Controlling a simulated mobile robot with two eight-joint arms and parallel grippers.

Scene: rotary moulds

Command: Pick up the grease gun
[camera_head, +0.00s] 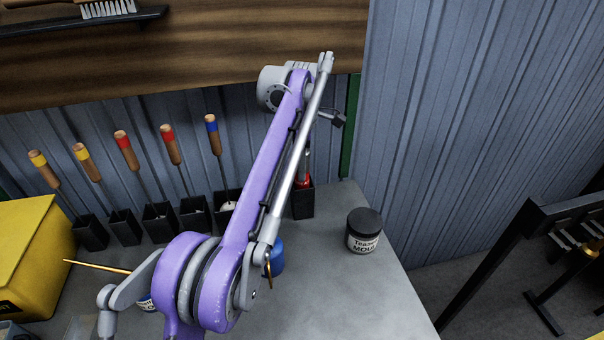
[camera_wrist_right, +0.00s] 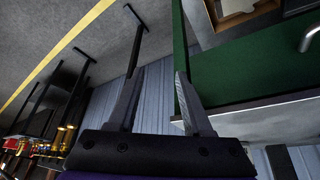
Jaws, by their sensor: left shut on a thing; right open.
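A red object with a grey upper part, which looks like the grease gun (camera_head: 303,182), stands in a black holder (camera_head: 303,204) at the back of the bench, right of the brush holders. My purple left arm crosses in front and hides much of it. My left gripper (camera_head: 307,153) points down over it, mostly hidden behind the arm, and is shut on its upper part. It appears to be still in the holder. My right gripper (camera_wrist_right: 158,76) shows in the right wrist view, with its fingers apart and nothing between them.
Several wooden-handled brushes stand in black holders (camera_head: 160,222) along the back. A dark-lidded jar (camera_head: 364,231) is on the right of the bench, and a blue container (camera_head: 276,258) is partly behind my arm. A yellow box (camera_head: 30,250) is at left. A black rack (camera_head: 530,230) stands right.

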